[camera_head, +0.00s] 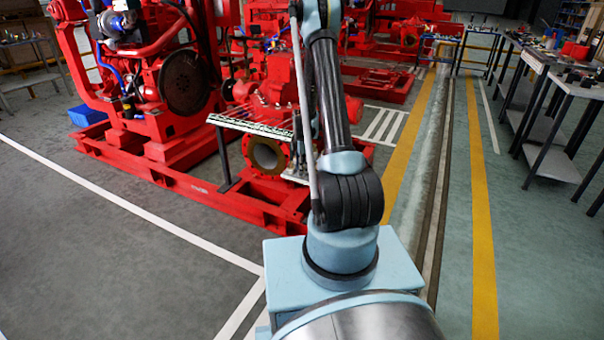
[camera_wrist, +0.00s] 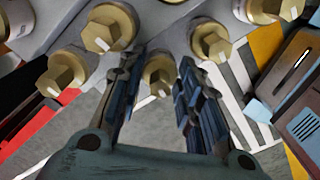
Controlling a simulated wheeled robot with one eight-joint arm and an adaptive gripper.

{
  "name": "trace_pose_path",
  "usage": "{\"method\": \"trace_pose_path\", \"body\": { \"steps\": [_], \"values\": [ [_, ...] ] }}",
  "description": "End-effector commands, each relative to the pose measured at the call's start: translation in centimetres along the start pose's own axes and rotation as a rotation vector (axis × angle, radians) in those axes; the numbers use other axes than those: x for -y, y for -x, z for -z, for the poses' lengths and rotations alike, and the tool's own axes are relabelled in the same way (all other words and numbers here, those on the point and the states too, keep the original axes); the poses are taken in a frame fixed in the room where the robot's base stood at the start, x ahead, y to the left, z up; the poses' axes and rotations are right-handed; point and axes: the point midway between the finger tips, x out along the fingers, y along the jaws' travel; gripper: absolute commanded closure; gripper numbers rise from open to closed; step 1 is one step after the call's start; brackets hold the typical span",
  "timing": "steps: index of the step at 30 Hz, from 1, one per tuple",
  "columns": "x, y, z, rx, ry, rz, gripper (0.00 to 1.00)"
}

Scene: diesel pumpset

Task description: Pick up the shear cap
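Several brass-coloured hexagonal caps with white marks sit on a grey plate (camera_wrist: 150,22) in the wrist view. Which of them is the shear cap I cannot tell. One cap (camera_wrist: 160,72) lies between the fingers of my gripper (camera_wrist: 161,68), with a small gap on each side. My gripper is open, and its fingers point toward the plate's edge. Other caps stand to the left (camera_wrist: 108,28), at the far left (camera_wrist: 66,70) and to the right (camera_wrist: 211,42). In the head view my arm hides most of the gripper, and the caps are too small to make out.
A red pumpset (camera_head: 175,85) on a red base frame (camera_head: 190,185) stands at left, with a narrow grey rack (camera_head: 250,125) by its pump flange (camera_head: 266,155). Workbenches (camera_head: 560,85) line the right side. The floor at left front (camera_head: 90,260) is clear.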

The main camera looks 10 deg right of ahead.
Motion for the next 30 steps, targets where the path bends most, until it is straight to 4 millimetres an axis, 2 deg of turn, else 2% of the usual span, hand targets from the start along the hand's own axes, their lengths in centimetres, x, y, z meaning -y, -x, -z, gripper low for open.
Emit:
{"method": "trace_pose_path", "body": {
  "steps": [8, 13, 24, 30],
  "values": [
    [0.0, 0.1, 0.0, 0.000, 0.000, 0.000, 0.92],
    [0.0, 1.1, 0.0, 0.000, 0.000, 0.000, 0.92],
    [0.0, 6.7, 0.0, 0.000, 0.000, 0.000, 0.92],
    [0.0, 9.0, 0.0, 0.000, 0.000, 0.000, 0.92]
  ]
}}
